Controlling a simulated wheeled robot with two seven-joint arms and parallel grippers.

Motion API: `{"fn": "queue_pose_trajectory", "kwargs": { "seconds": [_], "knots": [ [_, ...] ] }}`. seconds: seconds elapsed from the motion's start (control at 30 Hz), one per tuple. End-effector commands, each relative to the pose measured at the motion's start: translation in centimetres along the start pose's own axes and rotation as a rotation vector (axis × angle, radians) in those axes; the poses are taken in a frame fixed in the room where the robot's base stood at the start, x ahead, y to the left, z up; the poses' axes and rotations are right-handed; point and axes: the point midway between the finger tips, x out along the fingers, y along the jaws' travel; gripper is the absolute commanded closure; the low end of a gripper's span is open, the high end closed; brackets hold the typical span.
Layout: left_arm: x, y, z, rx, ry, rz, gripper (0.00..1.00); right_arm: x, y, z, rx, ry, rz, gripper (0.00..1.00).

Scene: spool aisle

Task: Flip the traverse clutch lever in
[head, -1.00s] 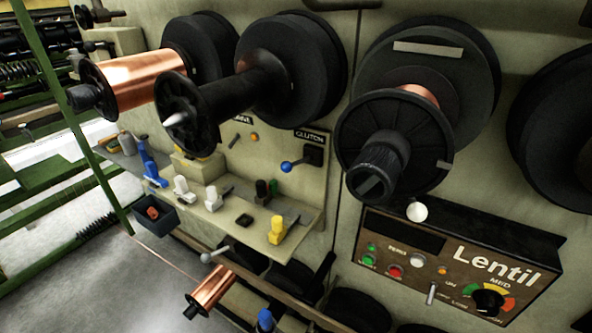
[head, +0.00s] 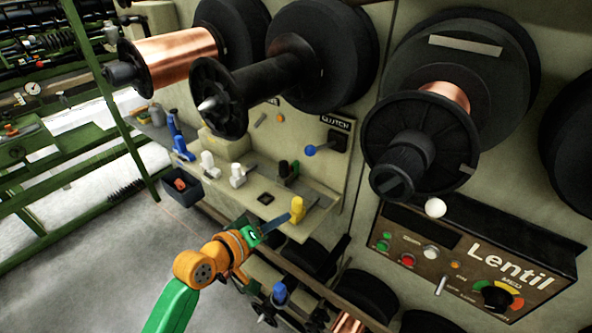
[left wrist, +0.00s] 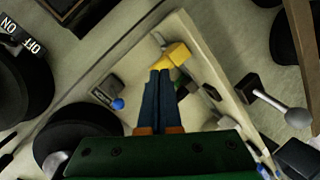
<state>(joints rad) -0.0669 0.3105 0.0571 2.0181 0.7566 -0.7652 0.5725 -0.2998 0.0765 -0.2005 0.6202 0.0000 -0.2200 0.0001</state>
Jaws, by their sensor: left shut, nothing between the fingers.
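The traverse clutch lever has a blue ball knob (head: 310,150) on a short arm pointing left from a dark block (head: 338,140). It sits on the cream panel, under the CLUTCH label (head: 335,123). The blue knob also shows in the left wrist view (left wrist: 118,104). My left gripper (head: 287,219) is below and slightly left of the lever, near the shelf's front edge, apart from the knob. In the left wrist view its dark blue fingers (left wrist: 159,72) are together and empty, with the tips near the yellow item. My right gripper is not in view.
A cream shelf (head: 325,203) holds a yellow item (head: 298,208), white items and small tools. Black spools (head: 420,150) overhang beside the lever. The Lentil control box (head: 480,262) is at right. A grey-ball lever (left wrist: 295,117) shows in the left wrist view. Floor at left is clear.

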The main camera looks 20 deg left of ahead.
Motion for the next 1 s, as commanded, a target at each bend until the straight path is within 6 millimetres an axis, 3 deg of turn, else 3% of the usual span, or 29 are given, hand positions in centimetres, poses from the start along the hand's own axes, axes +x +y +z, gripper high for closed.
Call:
{"fn": "queue_pose_trajectory", "kwargs": {
  "seconds": [0.03, 0.1, 0.2, 0.3, 0.7, 1.0],
  "knots": [
    [0.3, 1.3, -3.0, -0.089, 0.069, 0.068, 1.00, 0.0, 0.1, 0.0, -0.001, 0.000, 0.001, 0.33],
    [0.2, 2.9, -6.8, -0.218, 0.155, 0.166, 1.00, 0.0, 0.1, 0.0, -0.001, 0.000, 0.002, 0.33],
    [-0.3, 4.2, -10.4, -0.345, 0.233, 0.263, 1.00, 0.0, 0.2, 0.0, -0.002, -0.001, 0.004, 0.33],
    [-0.7, 4.7, -12.2, -0.406, 0.270, 0.310, 1.00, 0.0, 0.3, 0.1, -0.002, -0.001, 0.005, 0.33],
    [-0.3, 4.9, -12.6, -0.421, 0.276, 0.318, 1.00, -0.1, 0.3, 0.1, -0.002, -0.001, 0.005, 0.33],
    [5.1, 6.2, -14.4, -0.420, 0.275, 0.319, 1.00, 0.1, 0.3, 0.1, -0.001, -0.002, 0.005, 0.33]
  ]
}}
